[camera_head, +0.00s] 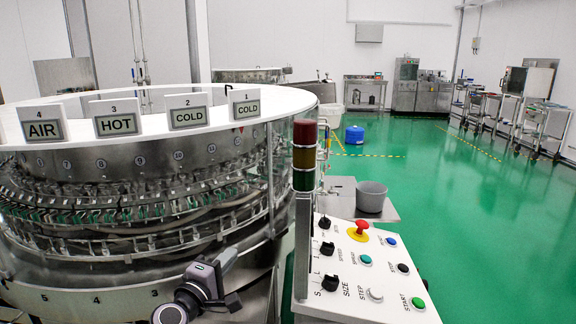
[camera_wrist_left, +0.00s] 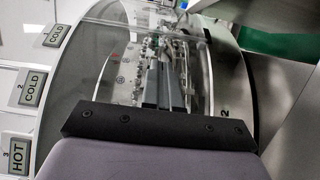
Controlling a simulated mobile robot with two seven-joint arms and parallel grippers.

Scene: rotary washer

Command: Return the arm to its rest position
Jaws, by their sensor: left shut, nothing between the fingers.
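My left gripper (camera_head: 233,302) is low in the head view, in front of the round washer (camera_head: 90,275) and left of the control panel (camera_head: 350,285). In the left wrist view its two grey fingers (camera_wrist_left: 165,85) lie close together, shut with nothing between them. That view looks past the fingers at the washer's clear guard and metal racks. Part of my left wrist hides the washer's lower right side in the head view. My right gripper is in neither view.
The panel has a red emergency button (camera_head: 358,231), several knobs and a green start button (camera_head: 418,303). A grey bucket (camera_head: 371,196) is farther back. The green floor at right is open.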

